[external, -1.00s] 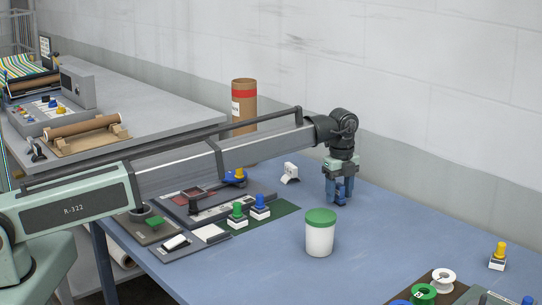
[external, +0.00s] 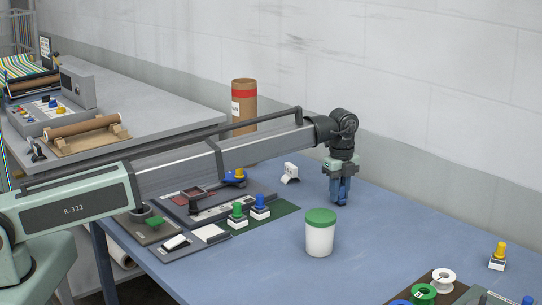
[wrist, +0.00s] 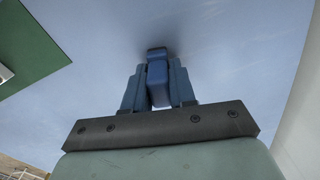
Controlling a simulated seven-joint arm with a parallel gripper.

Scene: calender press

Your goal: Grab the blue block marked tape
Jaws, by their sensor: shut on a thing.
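My gripper (external: 339,190) points straight down at the back of the blue table. In the wrist view my gripper (wrist: 158,88) has its two blue fingers closed on a blue block (wrist: 157,72), which sits between them and shows past their tips. Any marking on the block cannot be read here. In the external view the block is hard to tell from the blue fingers. I cannot tell whether it touches the table.
A white jar with a green lid (external: 320,232) stands in front of my gripper. A small white dispenser (external: 290,173) stands to its left. A green mat (external: 275,215) with blue and green stamps lies further left. Spools (external: 443,280) lie front right. The wall is close behind.

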